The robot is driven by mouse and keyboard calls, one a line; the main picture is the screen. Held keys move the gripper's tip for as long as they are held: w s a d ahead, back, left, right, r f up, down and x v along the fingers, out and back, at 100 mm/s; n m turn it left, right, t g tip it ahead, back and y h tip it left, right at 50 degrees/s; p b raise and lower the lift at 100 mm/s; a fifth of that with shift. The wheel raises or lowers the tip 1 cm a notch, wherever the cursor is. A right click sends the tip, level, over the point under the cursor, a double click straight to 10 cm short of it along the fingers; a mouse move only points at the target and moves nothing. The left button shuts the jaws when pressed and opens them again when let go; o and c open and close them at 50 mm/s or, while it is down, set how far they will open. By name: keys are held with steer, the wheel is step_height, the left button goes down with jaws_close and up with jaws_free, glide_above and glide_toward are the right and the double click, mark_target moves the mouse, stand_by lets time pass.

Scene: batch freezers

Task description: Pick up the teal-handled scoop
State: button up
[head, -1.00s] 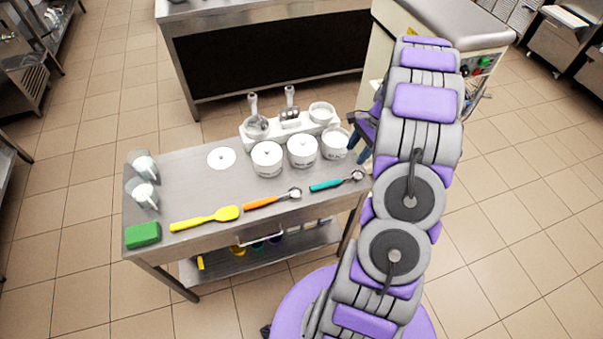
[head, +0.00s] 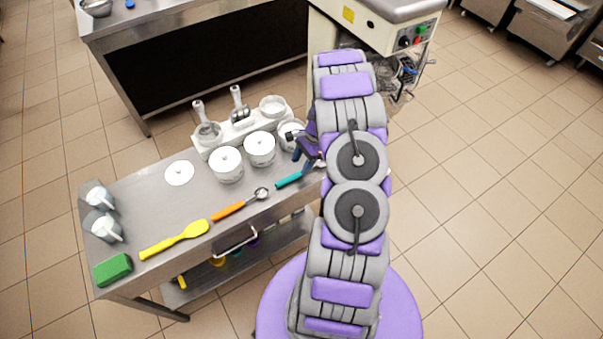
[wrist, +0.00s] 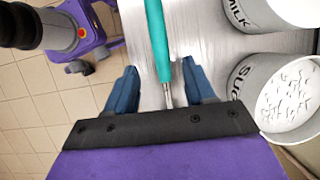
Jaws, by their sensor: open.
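The teal-handled scoop (head: 289,180) lies on the steel table near its front right edge, its bowl end hidden by my arm in the head view. In the wrist view the teal handle (wrist: 158,38) runs down the picture to a metal shaft that passes between my fingers. My gripper (wrist: 160,82) is open, with one blue finger on each side of the scoop and apart from it. In the head view my gripper (head: 304,147) is partly hidden behind my arm, close above the scoop.
An orange-handled scoop (head: 230,211), a yellow spatula (head: 172,240) and a green sponge (head: 113,269) lie along the front edge. White tubs (head: 226,165) stand behind the scoop; the wrist view shows a sugar tub (wrist: 250,85) right of my fingers. A freezer machine (head: 375,30) stands behind.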

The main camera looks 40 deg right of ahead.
mark_target(295, 174)
steer(key=shift+d+f, duration=0.1)
steer(key=shift+f, duration=0.45)
steer(key=a+f, duration=0.1)
steer(key=f, duration=0.1)
steer(key=a+f, duration=0.2)
steer(key=shift+w+a+b, duration=0.15)
steer(key=shift+w+b, duration=0.25)
steer(key=shift+d, duration=0.55)
steer(key=shift+c, duration=1.2)
steer(key=shift+a, duration=0.15)
jaws_close()
